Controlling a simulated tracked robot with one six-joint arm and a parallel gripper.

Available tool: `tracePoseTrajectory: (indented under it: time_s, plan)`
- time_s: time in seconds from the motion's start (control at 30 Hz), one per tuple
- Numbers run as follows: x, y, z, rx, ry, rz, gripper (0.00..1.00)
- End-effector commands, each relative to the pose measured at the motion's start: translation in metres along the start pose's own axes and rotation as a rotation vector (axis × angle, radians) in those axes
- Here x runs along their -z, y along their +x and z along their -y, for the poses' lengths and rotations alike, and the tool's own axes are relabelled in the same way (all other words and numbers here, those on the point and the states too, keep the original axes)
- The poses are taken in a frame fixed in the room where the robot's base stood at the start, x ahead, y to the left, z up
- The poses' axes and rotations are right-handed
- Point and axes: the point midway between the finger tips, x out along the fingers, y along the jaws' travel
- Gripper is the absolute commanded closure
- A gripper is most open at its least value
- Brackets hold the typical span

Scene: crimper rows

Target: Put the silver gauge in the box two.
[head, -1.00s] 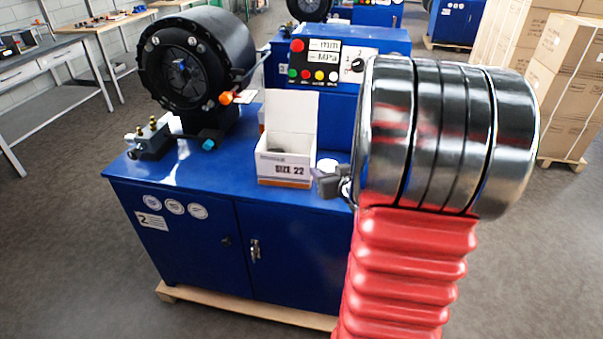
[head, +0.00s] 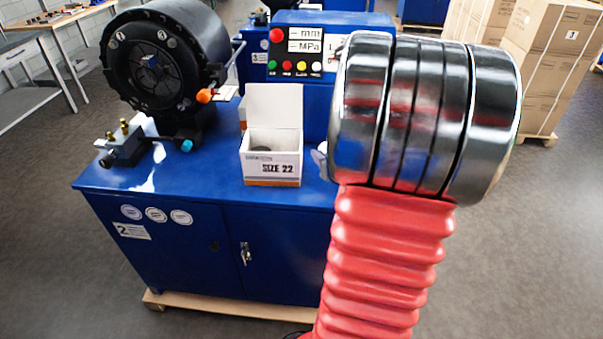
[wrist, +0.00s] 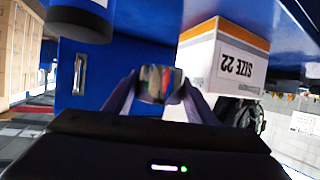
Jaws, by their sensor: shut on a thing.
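The open white carton marked SIZE 22 (head: 271,167) stands on the blue cabinet top (head: 215,190) with the label 2 on its front; its flap is up at the back. A dark round piece (head: 261,149) shows inside it. In the wrist view the carton (wrist: 228,58) appears inverted, just right of my gripper (wrist: 157,90). The gripper is shut on a small shiny silver gauge (wrist: 158,80), which reflects its surroundings. The gauge is outside the carton. In the head view my arm hides the gripper and the gauge.
A black crimper head (head: 160,60) stands at the left of the cabinet, with a small metal fixture (head: 122,143) in front. A control panel (head: 305,52) with buttons is behind the carton. Stacked cardboard boxes (head: 545,60) stand at right. Open floor lies in front.

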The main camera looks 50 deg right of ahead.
Motion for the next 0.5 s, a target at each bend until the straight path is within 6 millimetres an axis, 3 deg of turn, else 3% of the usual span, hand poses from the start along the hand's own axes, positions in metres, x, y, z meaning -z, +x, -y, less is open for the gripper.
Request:
tracePoseTrajectory:
  time_s: [0.5]
  plan:
    - [-0.051, 0.021, -0.002, -0.003, 0.002, 0.001, 0.77]
